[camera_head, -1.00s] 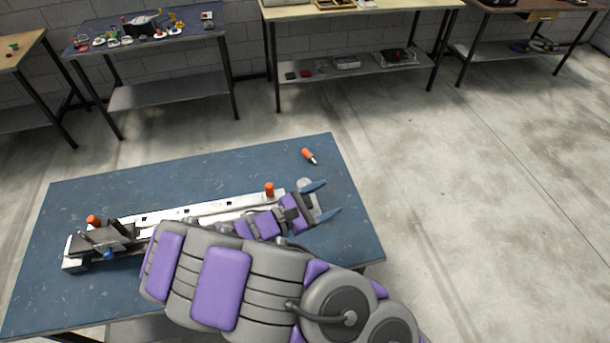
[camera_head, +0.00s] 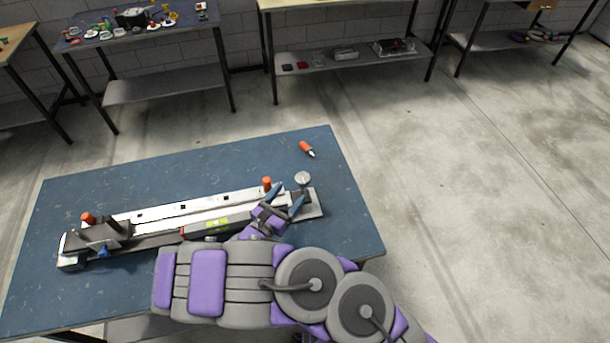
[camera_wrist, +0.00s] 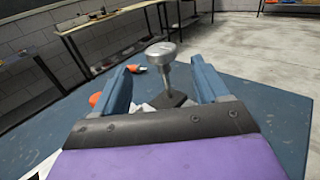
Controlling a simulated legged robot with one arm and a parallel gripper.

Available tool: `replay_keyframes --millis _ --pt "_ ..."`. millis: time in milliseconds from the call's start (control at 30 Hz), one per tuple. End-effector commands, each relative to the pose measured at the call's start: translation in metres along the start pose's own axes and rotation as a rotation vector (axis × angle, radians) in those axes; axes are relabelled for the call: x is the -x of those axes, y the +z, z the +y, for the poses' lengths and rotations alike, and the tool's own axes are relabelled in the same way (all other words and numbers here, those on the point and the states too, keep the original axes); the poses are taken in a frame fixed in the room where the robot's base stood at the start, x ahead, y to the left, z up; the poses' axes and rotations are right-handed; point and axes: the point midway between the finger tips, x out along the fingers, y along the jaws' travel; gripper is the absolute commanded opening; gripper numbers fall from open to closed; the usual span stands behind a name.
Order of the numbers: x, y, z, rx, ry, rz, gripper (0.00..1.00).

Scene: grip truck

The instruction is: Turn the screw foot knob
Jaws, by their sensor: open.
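The screw foot knob (camera_head: 303,178) is a round grey metal disc on a thin stem, upright at the right end of the long metal truck assembly (camera_head: 135,213) on the blue table. In the wrist view the knob (camera_wrist: 161,50) stands ahead, between the lines of the two blue fingers. My gripper (camera_head: 287,196) is open and empty, just left of and in front of the knob in the head view. In the wrist view my gripper (camera_wrist: 162,84) has its fingers spread on either side of the stem's base, apart from the knob.
An orange-handled tool (camera_head: 306,148) lies on the blue table (camera_head: 150,170) behind the knob. An orange upright knob (camera_head: 267,184) stands close left of my fingers, and another (camera_head: 88,218) stands at the assembly's left end. Workbenches line the wall; the floor right is clear.

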Motion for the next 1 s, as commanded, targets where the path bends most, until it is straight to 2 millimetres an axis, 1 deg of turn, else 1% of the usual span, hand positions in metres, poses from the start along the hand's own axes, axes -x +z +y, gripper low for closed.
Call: replay_keyframes --millis 33,300,500,700,967,1000 --pt "-0.011 -0.002 -0.001 -0.001 -0.005 -0.001 0.74" --pt "-0.063 -0.002 -0.002 0.000 -0.006 0.000 0.74" --pt "-0.090 -0.002 -0.001 0.001 -0.004 0.000 0.74" --pt "-0.101 -0.001 -0.001 0.002 -0.002 0.000 0.74" --pt "-0.101 0.000 0.000 0.002 -0.001 0.000 0.74" --pt "-0.101 0.000 0.000 0.002 -0.001 0.000 0.71"
